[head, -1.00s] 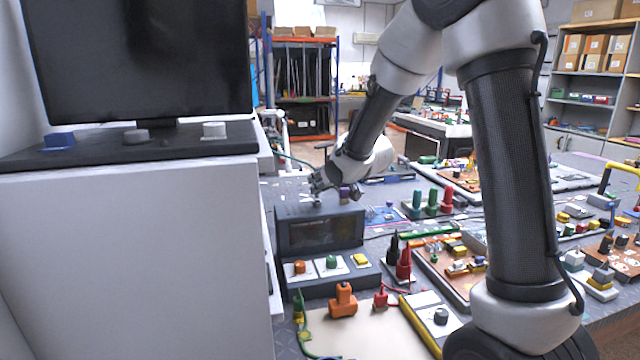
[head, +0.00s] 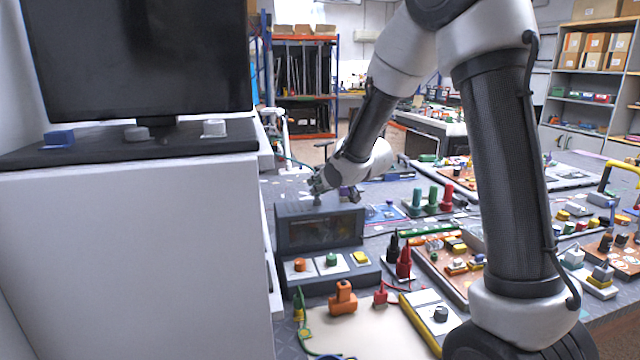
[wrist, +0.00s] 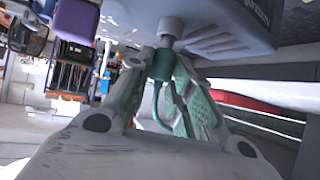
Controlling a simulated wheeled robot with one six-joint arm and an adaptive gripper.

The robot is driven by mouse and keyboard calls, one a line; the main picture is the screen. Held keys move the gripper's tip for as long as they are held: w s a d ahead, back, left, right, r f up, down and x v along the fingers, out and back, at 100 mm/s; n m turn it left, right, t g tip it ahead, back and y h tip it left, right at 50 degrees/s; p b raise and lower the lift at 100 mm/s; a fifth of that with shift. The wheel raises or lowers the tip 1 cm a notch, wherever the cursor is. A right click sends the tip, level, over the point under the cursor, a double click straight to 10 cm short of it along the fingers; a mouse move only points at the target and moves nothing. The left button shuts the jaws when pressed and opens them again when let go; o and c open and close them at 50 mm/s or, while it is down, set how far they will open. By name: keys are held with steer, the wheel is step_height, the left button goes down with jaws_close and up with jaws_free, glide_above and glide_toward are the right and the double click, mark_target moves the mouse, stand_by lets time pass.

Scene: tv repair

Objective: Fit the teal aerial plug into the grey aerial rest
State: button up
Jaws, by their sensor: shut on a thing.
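The teal aerial plug (wrist: 161,66) is between the two fingers of my gripper (wrist: 160,85), which is shut on it; a green cord loops down from it. In the wrist view the plug's end lines up with a light grey post, which looks like the aerial rest (wrist: 170,28), on a dark grey housing. They appear to meet, but I cannot tell whether the plug is seated. In the head view my gripper (head: 322,186) is just over the top of the dark grey unit (head: 283,240), at a small grey post (head: 317,200). The plug is hidden there.
A purple block (wrist: 77,20) stands close beside the gripper. The white cabinet (head: 130,260) with a black screen (head: 140,60) is at the left. Green and red posts (head: 432,200) and an orange plug (head: 342,298) stand on the crowded bench.

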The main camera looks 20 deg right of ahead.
steer(key=shift+f, duration=0.55)
steer(key=o, duration=1)
steer(key=shift+o, duration=0.2)
steer(key=v, duration=1.2)
